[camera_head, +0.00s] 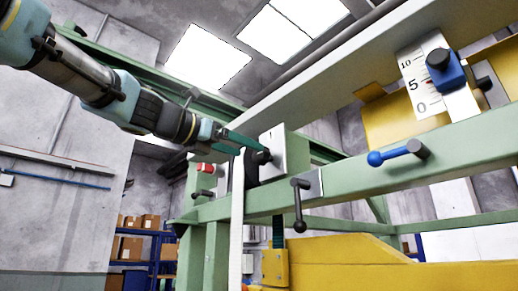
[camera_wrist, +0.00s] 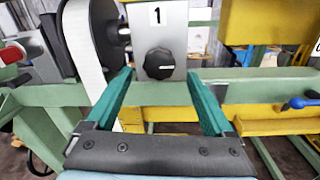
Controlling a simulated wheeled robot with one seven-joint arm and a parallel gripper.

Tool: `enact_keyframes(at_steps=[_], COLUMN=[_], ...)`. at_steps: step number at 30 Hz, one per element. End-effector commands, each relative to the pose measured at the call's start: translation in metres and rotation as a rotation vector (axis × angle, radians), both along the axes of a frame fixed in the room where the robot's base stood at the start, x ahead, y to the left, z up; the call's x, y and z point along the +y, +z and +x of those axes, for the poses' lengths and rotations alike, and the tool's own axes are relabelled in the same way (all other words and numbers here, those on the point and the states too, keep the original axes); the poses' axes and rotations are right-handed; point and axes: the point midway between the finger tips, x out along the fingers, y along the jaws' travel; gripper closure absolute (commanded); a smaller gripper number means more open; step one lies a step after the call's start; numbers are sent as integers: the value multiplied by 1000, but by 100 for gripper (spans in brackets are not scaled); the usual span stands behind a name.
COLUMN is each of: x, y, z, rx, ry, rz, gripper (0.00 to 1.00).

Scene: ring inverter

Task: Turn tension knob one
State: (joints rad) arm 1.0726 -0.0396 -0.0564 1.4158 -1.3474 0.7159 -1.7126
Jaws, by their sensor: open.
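Tension knob one is a round black knob (camera_wrist: 160,63) on a grey metal plate (camera_wrist: 180,35) marked "1", in the wrist view. My gripper (camera_wrist: 158,75) is open, with its green fingers spread to the left and right of the knob. A gap shows on each side, and nothing is between the fingers except the knob in line ahead; I cannot tell how far it is in depth. In the head view my gripper (camera_head: 262,147) reaches from the upper left to the plate (camera_head: 297,154) on the green frame, and the knob there is hard to make out.
A white strap (camera_wrist: 82,45) runs over a dark roller (camera_wrist: 106,35) left of the knob. The green frame beam (camera_head: 365,165) carries a black crank handle (camera_head: 299,205) and a blue handle (camera_head: 395,153). A red-tipped handle (camera_wrist: 12,54) is at far left. A scale (camera_head: 424,80) stands upper right.

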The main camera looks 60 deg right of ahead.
Motion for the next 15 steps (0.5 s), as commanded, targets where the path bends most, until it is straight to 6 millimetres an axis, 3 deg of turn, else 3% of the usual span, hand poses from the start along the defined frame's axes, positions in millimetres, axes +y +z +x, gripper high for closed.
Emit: enact_keyframes(at_steps=[6,15], x=[-37,-56], y=[2,0], z=[-9,-14], rx=[0,-1], ry=[-1,0], rz=[3,2], gripper=[13,13])
